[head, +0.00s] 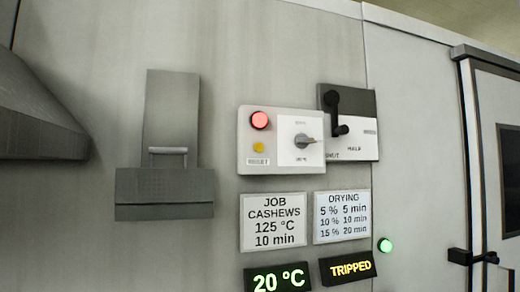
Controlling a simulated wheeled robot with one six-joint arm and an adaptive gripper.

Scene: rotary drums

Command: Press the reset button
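A small yellow button (258,147) sits on the left part of a pale control box on the wall. A small label (258,161) below it appears to read RESET, though the print is tiny. A larger red round button or lamp (260,120) is just above the yellow one. A dark display (348,267) below reads TRIPPED in yellow. My gripper is not in view, and nothing covers the yellow button.
A selector knob (305,142) is right of the buttons, beside a black lever (335,110). Signs, a 20 °C display (278,279) and a green light (385,245) are lower. A grey hopper-like fixture (165,192) juts out left; a door (490,170) is right.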

